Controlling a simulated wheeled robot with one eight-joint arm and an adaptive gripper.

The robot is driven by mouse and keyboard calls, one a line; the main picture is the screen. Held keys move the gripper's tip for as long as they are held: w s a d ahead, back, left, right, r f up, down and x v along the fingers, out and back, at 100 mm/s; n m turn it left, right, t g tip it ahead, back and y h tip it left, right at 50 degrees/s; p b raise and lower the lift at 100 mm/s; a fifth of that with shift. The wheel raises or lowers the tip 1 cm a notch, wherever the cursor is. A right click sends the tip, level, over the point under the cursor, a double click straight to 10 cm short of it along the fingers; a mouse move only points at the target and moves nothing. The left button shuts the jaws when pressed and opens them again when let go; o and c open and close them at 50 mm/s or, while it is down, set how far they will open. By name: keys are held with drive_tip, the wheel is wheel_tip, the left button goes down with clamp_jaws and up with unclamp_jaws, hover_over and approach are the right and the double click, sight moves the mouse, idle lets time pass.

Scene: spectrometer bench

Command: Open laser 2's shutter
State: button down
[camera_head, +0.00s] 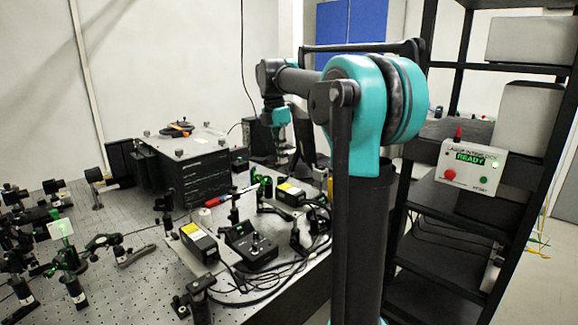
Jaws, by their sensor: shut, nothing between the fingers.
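Two black laser boxes with yellow labels stand on the optical bench (130,262): a nearer laser (198,243) and a farther laser (290,194). I cannot read which one is laser 2. Green glints show on the small mounts (262,184) beside the farther laser; shutter positions are too small to tell. A black control box (250,246) with knobs sits between the lasers. My gripper (284,152) hangs beyond and above the farther laser, apart from it. It is small, dark and partly hard to make out, but appears shut and empty.
A white laser interlock box (473,167) reads READY, with red and green buttons, on the black rack (432,235) at right. A large black unit (188,170) stands at the bench's back. Optic mounts crowd the left. Cables (290,262) lie along the near edge.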

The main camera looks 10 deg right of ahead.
wheel_tip(320, 180, up, 9)
drive_tip(key=w+d, duration=0.1)
drive_tip(key=w, duration=0.1)
drive_tip(key=shift+w+d+f, duration=0.2)
drive_tip(key=shift+d, duration=0.15)
